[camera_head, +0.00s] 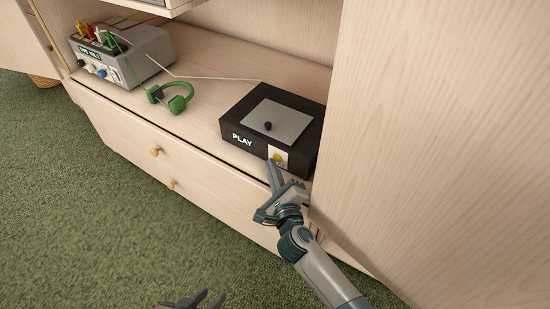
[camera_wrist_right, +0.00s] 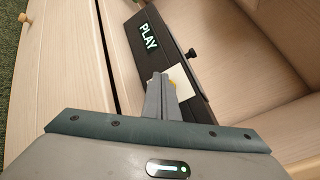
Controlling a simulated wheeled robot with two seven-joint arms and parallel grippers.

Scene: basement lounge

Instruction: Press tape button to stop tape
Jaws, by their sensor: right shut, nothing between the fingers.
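The tape player (camera_head: 236,121) is a black box with a grey top plate and a black knob. It stands on the wooden shelf, and its front shows a lit "PLAY" sign, also seen in the right wrist view (camera_wrist_right: 143,52). A yellow button (camera_head: 278,157) sits on a white square at the right of its front. My right gripper (camera_head: 271,163) is shut and empty, its fingertips at the button; whether they touch it I cannot tell. In the wrist view the fingers (camera_wrist_right: 160,82) partly hide the button. My left gripper (camera_head: 196,300) shows only its fingertips at the bottom edge.
A grey device (camera_head: 130,65) with knobs and coloured cables stands at the shelf's left. Green headphones (camera_head: 172,98) lie between it and the player. A tall wooden panel (camera_head: 440,130) rises close at the right. Drawers (camera_head: 140,135) lie below the shelf.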

